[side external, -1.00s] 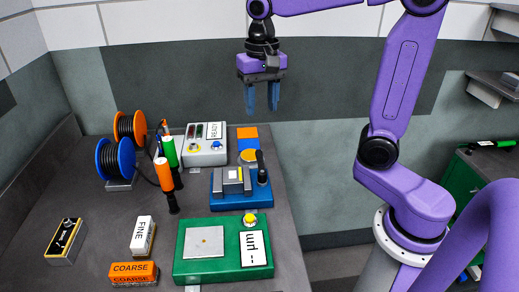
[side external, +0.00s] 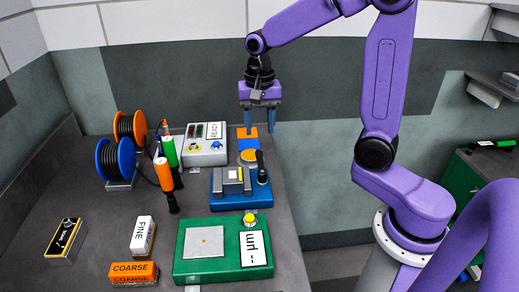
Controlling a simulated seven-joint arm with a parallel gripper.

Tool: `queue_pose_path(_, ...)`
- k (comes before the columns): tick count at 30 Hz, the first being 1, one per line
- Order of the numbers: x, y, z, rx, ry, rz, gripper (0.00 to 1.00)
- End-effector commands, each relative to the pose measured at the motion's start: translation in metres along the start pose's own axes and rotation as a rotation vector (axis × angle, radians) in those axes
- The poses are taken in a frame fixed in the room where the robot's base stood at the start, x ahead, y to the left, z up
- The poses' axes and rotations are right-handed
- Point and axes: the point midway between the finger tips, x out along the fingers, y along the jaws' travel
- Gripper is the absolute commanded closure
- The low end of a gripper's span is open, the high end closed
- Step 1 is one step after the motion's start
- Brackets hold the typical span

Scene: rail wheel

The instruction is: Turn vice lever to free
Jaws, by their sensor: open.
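The vice is a grey clamp (side external: 232,181) on a blue base (side external: 242,201), at the right part of the bench. Its black lever (side external: 261,166) stands roughly upright at the right side of the vice. My gripper (side external: 259,132) has blue fingers pointing down. It is open and empty, above and behind the vice, in front of the wall in the picture. The fingertips appear near the top of the orange block (side external: 247,133); I cannot tell the depth between them. Nothing hides the lever.
A grey box labelled READY (side external: 206,150) stands left of the vice. A green gauge box (side external: 222,262) is in front. Orange and green handled tools (side external: 166,165), spools (side external: 116,158), a FINE block (side external: 142,236) and a COARSE block (side external: 134,273) lie further left.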

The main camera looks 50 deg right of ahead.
Motion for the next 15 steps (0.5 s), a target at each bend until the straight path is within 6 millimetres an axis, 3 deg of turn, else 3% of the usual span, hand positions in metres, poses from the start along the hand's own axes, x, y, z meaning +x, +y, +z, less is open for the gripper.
queue_pose_path(7, 0.046, 0.001, 0.0, -0.001, -0.003, 0.004, 0.54)
queue_pose_path(15, 0.075, 0.0, 0.0, -0.001, 0.0, 0.001, 0.54)
